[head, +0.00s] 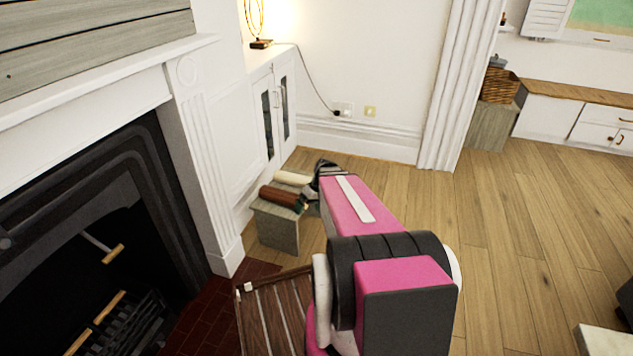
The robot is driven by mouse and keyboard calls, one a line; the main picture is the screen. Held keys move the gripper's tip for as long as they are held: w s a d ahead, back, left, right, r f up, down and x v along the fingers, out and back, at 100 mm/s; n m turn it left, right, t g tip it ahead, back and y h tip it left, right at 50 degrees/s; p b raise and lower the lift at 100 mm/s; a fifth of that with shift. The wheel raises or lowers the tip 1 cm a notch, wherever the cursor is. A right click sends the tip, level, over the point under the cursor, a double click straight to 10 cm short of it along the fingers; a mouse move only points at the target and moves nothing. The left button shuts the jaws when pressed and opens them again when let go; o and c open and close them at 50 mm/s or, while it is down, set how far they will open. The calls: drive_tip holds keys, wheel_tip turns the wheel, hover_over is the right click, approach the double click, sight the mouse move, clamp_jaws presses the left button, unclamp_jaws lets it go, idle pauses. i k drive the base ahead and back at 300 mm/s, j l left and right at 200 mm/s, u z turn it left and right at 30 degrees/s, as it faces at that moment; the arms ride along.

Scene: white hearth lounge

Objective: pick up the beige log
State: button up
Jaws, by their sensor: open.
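The beige log (292,178) lies on top of a small grey wooden stand (277,233) beside the white cabinet. A brown log-like piece (283,196) lies on the same stand, nearer to me. My gripper (314,190) is at the right end of these pieces, at the far end of my pink arm. It is open. The fingers are small and dark, and partly hidden by the arm, so I cannot tell whether they touch the beige log.
The black fireplace (100,220) with its white surround is at left. A brown slatted wooden piece (275,312) stands in front of the stand, near the brick hearth (205,315). A white cabinet (272,105) is behind. Wooden floor (520,230) is open at right.

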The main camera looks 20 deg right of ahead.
sight(294, 179)
drive_tip(key=i+l+u, duration=0.1)
drive_tip(key=l, duration=0.25)
drive_tip(key=i+l+u, duration=0.15)
drive_tip(key=l, duration=0.25)
drive_tip(key=i+l+u, duration=0.1)
drive_tip(key=i+l, duration=0.15)
drive_tip(key=i+l+u, duration=0.1)
drive_tip(key=l, duration=0.4)
drive_tip(key=i+l+u, duration=0.1)
drive_tip(key=l, duration=0.35)
drive_tip(key=i, duration=0.05)
